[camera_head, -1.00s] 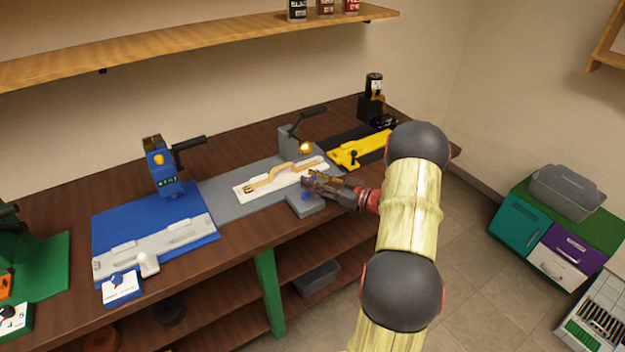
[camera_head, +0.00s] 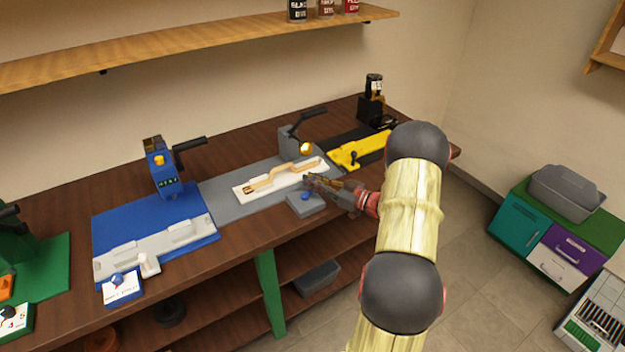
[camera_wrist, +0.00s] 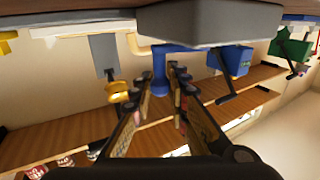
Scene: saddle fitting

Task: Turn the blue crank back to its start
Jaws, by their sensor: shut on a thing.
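The blue crank (camera_head: 305,196) is at a small grey block (camera_head: 308,206) on the front edge of the bench. In the wrist view, the crank's blue post (camera_wrist: 160,68) stands between my finger tips, against the grey block (camera_wrist: 210,24). My gripper (camera_head: 312,182) reaches in from the right, just above the block. In the wrist view, my gripper (camera_wrist: 165,72) is shut on the blue post. The arm's end and fingers hide part of the crank in the head view.
A long wooden piece (camera_head: 285,176) lies on a white plate behind the block. A grey press (camera_head: 290,143) with a black lever stands behind it. A blue station (camera_head: 165,172) is left, a yellow fixture (camera_head: 360,150) right. A shelf (camera_head: 200,42) runs above.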

